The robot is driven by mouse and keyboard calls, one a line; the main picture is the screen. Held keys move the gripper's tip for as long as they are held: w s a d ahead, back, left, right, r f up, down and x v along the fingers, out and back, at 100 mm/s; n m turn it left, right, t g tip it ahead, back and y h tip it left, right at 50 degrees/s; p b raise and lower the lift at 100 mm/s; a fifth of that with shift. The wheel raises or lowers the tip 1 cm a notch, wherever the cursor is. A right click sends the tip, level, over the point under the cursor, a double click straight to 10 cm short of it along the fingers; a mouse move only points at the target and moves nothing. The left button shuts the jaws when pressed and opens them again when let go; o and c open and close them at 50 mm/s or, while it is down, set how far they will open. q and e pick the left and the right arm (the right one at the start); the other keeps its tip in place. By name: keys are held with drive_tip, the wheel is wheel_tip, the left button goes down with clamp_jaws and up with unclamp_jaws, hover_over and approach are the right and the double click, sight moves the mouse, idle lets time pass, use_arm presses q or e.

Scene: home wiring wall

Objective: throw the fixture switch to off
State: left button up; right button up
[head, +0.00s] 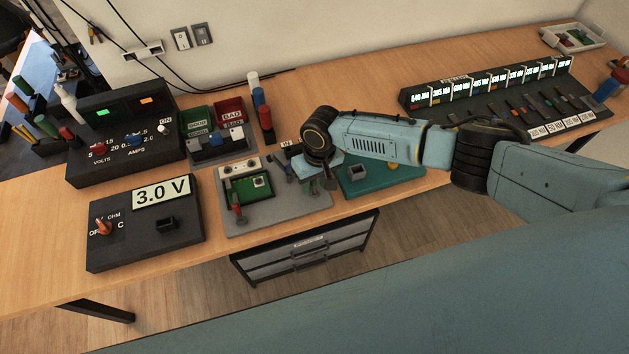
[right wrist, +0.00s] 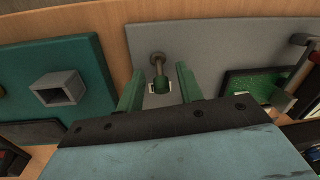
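The fixture is a grey plate (head: 290,208) on the wooden bench, with a green circuit board (head: 259,186) in a holder and a red-handled lever (head: 238,212). In the right wrist view, the fixture switch (right wrist: 158,68) is a small metal toggle with a green end, standing at the plate's edge. My right gripper (right wrist: 158,82) is open, with one green finger on each side of the toggle and a gap on both sides. In the head view, my right gripper (head: 318,180) reaches down over the plate's right end and mostly hides the switch. My left gripper is not in view.
A teal plate (head: 397,176) with a square socket (right wrist: 58,88) lies right beside the fixture. A 3.0 V meter box (head: 140,240), a power supply (head: 120,165) and green and red bins (head: 230,112) stand to the left. A rack of lit displays (head: 490,90) is farther right.

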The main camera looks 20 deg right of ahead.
clamp_jaws()
